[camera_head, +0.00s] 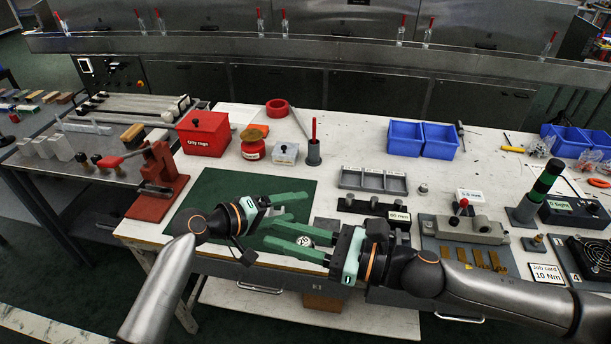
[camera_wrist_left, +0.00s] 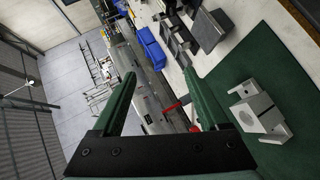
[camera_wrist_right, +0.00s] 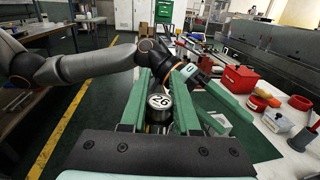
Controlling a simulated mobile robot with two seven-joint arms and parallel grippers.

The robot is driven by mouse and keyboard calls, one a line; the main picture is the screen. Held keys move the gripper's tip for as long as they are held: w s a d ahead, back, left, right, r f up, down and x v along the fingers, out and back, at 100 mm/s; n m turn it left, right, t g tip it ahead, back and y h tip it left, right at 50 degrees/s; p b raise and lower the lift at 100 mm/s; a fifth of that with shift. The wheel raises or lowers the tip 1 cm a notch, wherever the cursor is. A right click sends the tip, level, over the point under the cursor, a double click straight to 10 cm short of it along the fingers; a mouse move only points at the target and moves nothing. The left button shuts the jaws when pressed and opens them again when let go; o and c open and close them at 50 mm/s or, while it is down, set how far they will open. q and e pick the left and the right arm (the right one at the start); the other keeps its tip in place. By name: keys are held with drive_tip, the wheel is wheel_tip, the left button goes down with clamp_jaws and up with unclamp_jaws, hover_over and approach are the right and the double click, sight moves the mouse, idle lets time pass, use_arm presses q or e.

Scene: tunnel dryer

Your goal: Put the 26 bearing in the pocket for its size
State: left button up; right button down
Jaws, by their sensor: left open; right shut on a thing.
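The 26 bearing (camera_wrist_right: 160,102) is a metal ring with a white face marked 26. My right gripper (camera_head: 270,231) is shut on it above the green mat; the bearing also shows between the fingers in the head view (camera_head: 304,241). My left gripper (camera_head: 300,206) is open and empty, just beyond the right one; its spread fingers also show in the left wrist view (camera_wrist_left: 160,88). A grey tray (camera_head: 372,189) with three pockets stands farther back and right; its pockets look empty. Its small labels are too small to read. The tray also shows in the left wrist view.
The green mat (camera_head: 215,190) lies under the grippers, with a grey block (camera_wrist_left: 262,118) on it. A black rack with knobs (camera_head: 372,208) stands in front of the tray. A red box (camera_head: 203,142), a small red pot (camera_head: 253,150) and blue bins (camera_head: 422,140) stand farther back.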

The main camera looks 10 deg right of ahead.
use_arm(q)
drive_tip(key=d+r+m+g+h, duration=0.1)
drive_tip(key=d+r+g, duration=0.15)
drive_tip(key=r, duration=0.35)
drive_tip(key=d+r+m+g, duration=0.1)
drive_tip(key=d+r, duration=0.2)
drive_tip(key=r, duration=0.2)
wheel_tip(320, 180, up, 10)
drive_tip(key=r+m+g+y, duration=0.1)
drive_tip(key=m+g+y, duration=0.2)
drive_tip(key=m+y, duration=0.7)
hover_over(307, 243)
drive_tip(key=n+y, duration=0.3)
wheel_tip(307, 243, down, 12)
drive_tip(key=shift+a+r, duration=0.1)
drive_tip(key=shift+r, duration=0.05)
drive_tip(key=shift+w, duration=0.1)
drive_tip(key=shift+c, duration=0.2)
clamp_jaws()
use_arm(e)
drive_tip(key=c, duration=0.6)
unclamp_jaws()
drive_tip(key=shift+o, duration=0.2)
